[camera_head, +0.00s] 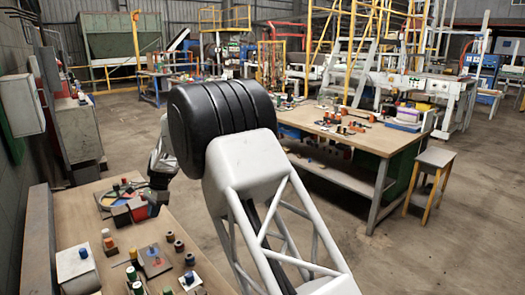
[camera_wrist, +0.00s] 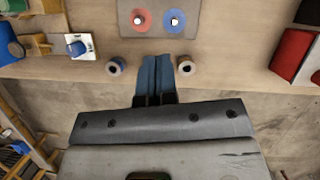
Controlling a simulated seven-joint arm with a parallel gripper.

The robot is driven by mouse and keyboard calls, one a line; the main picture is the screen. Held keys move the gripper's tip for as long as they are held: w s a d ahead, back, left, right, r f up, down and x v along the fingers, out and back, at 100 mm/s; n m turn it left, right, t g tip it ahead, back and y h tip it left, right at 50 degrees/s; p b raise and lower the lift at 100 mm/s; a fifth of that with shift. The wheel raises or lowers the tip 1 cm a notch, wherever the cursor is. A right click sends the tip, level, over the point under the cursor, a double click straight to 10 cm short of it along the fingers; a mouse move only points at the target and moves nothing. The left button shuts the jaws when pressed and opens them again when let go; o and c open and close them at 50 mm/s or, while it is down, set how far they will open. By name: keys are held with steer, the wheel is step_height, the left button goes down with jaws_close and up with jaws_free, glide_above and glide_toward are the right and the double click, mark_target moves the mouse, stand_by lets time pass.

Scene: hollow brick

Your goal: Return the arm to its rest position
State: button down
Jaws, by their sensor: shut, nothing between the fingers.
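My gripper (camera_wrist: 156,62) shows in the wrist view, its two blue-grey fingers together with nothing between them. It is over the front edge of the wooden workbench (camera_wrist: 225,58). Two small spools flank the fingers from this angle: a left spool (camera_wrist: 116,66) and a right spool (camera_wrist: 185,65). A grey plate (camera_wrist: 157,28) with a red ring and a blue ring lies beyond the fingertips.
A red block (camera_wrist: 292,52) is at the right in the wrist view, and a white switch plate (camera_wrist: 78,46) at the left. In the head view the near bench (camera_head: 80,215) holds several small parts. Another workbench (camera_head: 385,140) and a stool (camera_head: 436,158) stand right. Open floor (camera_head: 400,250) lies between.

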steer(key=s+d+r+n+t, duration=0.1)
steer(key=s+d+r, duration=0.1)
steer(key=d+r, duration=0.6)
steer(key=s+d+r+t, duration=0.1)
steer(key=d+r, duration=0.3)
steer(key=d, duration=0.8)
steer(key=s+d+r+n, duration=0.15)
steer(key=d+r, duration=0.35)
steer(key=d, duration=0.5)
steer(key=s+d+r+n+t, duration=0.1)
steer(key=s+d+r, duration=0.2)
steer(key=s+d, duration=0.45)
steer(key=s+d+r+t, duration=0.1)
steer(key=s+d+r, duration=0.3)
steer(key=d, duration=0.6)
steer(key=s+d+f+n+h, duration=0.1)
steer(key=s+d+f, duration=0.1)
steer(key=s+d, duration=0.4)
steer(key=s+d+f+n+t, duration=0.1)
steer(key=s+d+f, duration=0.1)
steer(key=s+d, duration=0.5)
steer(key=s+d+f+n+t+h, duration=0.1)
steer(key=s+d, duration=0.5)
steer(key=s, duration=0.9)
steer(key=shift+s+d+f+h, duration=0.15)
steer(key=shift+s+f+h, duration=0.15)
steer(key=shift+s+f, duration=0.1)
